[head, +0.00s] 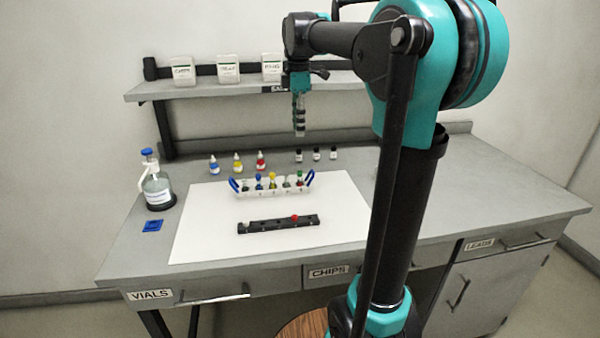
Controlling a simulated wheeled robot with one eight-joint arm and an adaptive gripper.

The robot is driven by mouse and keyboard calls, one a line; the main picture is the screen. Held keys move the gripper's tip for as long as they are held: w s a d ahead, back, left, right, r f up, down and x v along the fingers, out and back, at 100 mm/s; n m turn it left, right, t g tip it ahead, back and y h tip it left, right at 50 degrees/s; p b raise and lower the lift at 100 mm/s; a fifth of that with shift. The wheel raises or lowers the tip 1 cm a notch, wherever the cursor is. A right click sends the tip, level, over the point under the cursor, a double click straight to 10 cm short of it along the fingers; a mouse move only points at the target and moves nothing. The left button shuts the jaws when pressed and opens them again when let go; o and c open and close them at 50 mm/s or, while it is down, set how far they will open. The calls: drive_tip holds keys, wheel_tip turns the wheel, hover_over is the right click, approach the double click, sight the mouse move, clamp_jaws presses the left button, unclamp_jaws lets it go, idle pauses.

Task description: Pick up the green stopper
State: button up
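A white tray (245,192) with blue end handles stands on the white mat and holds several small vials with coloured tops. A blue top (258,177) and a yellow top (272,175) show. Small green patches show among the vials, but I cannot tell which is the green stopper. My gripper (299,130) points down, high above the bench behind the tray and apart from everything. Its fingers look close together and it is too small to tell if they are open or shut. Nothing is visibly held in it.
A black rack (265,227) with a red piece (294,217) lies in front of the tray. Dropper bottles (238,165) and dark-capped vials (316,155) stand behind. A wash bottle (156,188) is at left. The shelf (190,92) is behind my gripper. The white mat (200,235) has free room.

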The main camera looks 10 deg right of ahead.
hover_over(300, 171)
drive_tip(key=f, duration=0.8)
drive_tip(key=shift+w+a+f, duration=0.15)
drive_tip(key=shift+w+f, duration=0.1)
drive_tip(key=shift+f, duration=0.15)
drive_tip(key=shift+s+f, duration=0.2)
drive_tip(key=shift+f, duration=2.55)
drive_tip(key=shift+c, duration=0.3)
drive_tip(key=c, duration=0.7)
